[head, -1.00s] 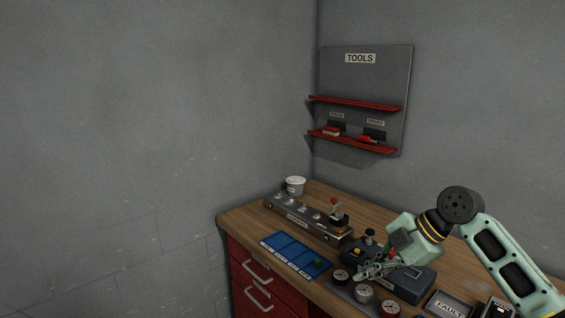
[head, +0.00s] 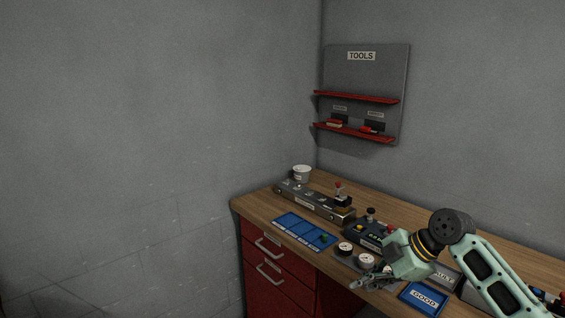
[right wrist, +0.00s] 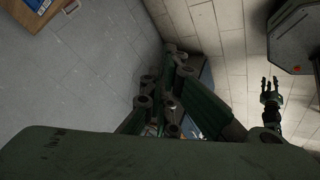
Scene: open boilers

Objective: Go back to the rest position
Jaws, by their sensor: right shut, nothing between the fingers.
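My right gripper (head: 366,284) shows in the head view at the front edge of the workbench, low in front of the round gauges (head: 366,259). Its fingers are shut with nothing between them. In the right wrist view, the linkages of this gripper (right wrist: 172,100) fill the middle, with grey floor beyond. A dark gripper, which looks like my left one (right wrist: 270,82), shows small at the right of the right wrist view. Its fingers are apart and empty. The left arm is not in the head view.
The wooden workbench (head: 262,206) has red drawers (head: 268,258). On it stand a metal fixture (head: 310,200), a blue tray (head: 295,227) with a green piece, a dark box with knobs, a white tub (head: 302,173) and a blue GOOD tray (head: 424,297).

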